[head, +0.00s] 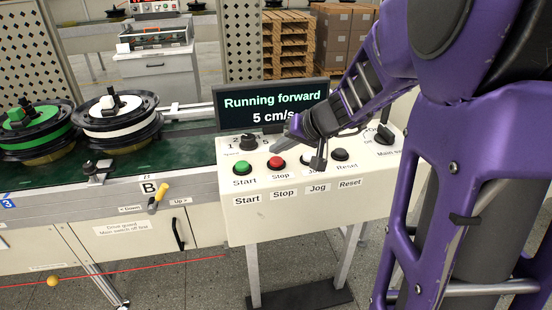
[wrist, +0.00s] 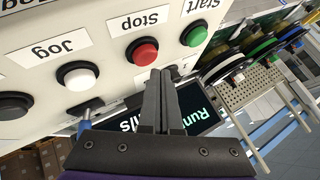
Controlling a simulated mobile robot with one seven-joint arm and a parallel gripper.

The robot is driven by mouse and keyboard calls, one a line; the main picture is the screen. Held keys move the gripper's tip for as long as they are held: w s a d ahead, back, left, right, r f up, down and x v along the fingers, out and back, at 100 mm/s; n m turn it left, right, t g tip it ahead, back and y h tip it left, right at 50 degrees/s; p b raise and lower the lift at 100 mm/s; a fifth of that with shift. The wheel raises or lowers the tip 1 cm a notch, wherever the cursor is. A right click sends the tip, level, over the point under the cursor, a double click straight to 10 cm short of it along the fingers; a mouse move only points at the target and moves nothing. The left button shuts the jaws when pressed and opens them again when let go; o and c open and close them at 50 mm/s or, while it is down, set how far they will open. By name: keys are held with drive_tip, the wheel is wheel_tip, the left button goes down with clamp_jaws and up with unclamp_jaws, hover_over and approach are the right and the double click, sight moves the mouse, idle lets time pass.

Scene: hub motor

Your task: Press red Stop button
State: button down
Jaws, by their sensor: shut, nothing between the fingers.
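The red Stop button (head: 276,162) sits on the sloped top of the white control box (head: 300,213), between the green Start button (head: 243,168) and the Jog button, which my gripper partly hides in the head view. The red button (wrist: 142,51) also shows in the wrist view, just beyond my fingertips. My gripper (head: 274,147) is shut and empty, its tips close above and behind the red button. In the wrist view the gripper (wrist: 162,72) points at the panel beside the red button. I cannot tell whether the tips touch the panel.
A display (head: 270,103) reads "Running forward 5 cm/s". A speed knob (head: 249,142) stands left of my fingertips and a dark Reset button (head: 340,155) to the right. A green conveyor (head: 40,176) with reels (head: 118,120) runs at the left.

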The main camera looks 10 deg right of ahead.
sight(280, 162)
drive_tip(key=shift+f, duration=0.15)
drive_tip(key=shift+f, duration=0.3)
idle(0.3)
drive_tip(key=shift+f, duration=0.6)
idle(0.6)
drive_tip(key=shift+r, duration=0.1)
drive_tip(key=shift+r+p, duration=0.45)
drive_tip(key=shift+r, duration=0.45)
drive_tip(key=shift+r, duration=0.1)
drive_tip(key=shift+r+p, duration=1.5)
drive_tip(key=shift+r, duration=0.9)
